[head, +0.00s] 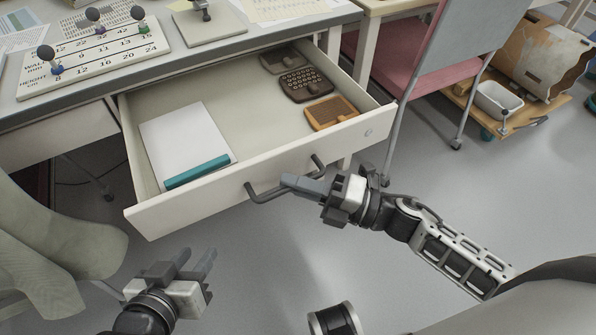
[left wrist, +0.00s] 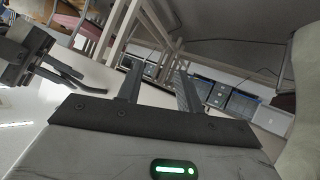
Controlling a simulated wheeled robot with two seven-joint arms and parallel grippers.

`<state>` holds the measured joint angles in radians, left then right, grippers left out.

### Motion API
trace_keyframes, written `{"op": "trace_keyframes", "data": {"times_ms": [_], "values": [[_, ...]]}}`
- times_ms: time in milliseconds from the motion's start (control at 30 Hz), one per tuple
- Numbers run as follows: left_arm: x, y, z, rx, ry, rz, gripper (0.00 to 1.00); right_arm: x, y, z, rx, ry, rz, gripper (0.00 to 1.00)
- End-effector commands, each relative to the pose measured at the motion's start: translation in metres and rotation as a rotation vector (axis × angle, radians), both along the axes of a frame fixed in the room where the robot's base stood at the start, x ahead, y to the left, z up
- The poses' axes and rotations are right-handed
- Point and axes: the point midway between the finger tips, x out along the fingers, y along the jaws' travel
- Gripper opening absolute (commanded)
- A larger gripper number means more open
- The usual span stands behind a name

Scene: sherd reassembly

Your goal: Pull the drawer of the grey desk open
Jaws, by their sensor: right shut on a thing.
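The drawer (head: 252,168) of the grey desk (head: 215,55) stands pulled well out, its inside open to view. A dark bar handle (head: 262,195) sits on its white front. My right gripper (head: 296,183) is at this handle and shut on it, its fingers pointing left across the bar. My left gripper (head: 196,262) is open and empty, low in front of the drawer and apart from it. Its two spread fingers also show in the left wrist view (left wrist: 160,88) with nothing between them.
The drawer holds a white pad with a teal edge (head: 188,148) and several brown boxy things (head: 307,84). A board with numbers and knobs (head: 95,48) lies on the desktop. A pink-seated chair (head: 425,65) stands right. Pale cloth (head: 50,240) is at left.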

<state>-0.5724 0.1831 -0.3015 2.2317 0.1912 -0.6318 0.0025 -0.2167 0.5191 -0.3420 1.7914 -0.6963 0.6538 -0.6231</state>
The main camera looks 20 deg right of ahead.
Motion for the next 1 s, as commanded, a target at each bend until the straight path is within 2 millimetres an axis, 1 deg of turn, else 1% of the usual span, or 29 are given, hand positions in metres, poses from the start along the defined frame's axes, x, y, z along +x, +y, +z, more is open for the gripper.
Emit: {"op": "trace_keyframes", "data": {"times_ms": [367, 400, 433, 467, 867, 1000], "values": [[0.0016, -0.0001, 0.0018, -0.005, -0.004, 0.004, 0.36, -0.0005, -0.0009, -0.0001, -0.002, -0.001, 0.000, 0.00], [0.0017, -0.0001, 0.0020, -0.005, -0.005, 0.004, 0.36, -0.0005, -0.0009, -0.0001, -0.002, -0.001, 0.000, 0.18], [0.0017, 0.0000, 0.0023, -0.005, -0.006, 0.005, 0.36, -0.0005, -0.0009, -0.0001, -0.002, -0.001, 0.000, 0.27], [0.0019, 0.0000, 0.0025, -0.005, -0.006, 0.005, 0.36, -0.0005, -0.0007, -0.0001, -0.001, 0.000, 0.000, 0.31], [0.0019, 0.0006, 0.0033, -0.002, -0.010, 0.003, 0.36, -0.0007, 0.0000, 0.0001, 0.000, 0.000, 0.001, 0.31], [0.0016, 0.0012, 0.0032, 0.001, -0.010, 0.000, 0.36, -0.0031, -0.0032, -0.0010, -0.001, 0.001, 0.001, 0.31]]}}
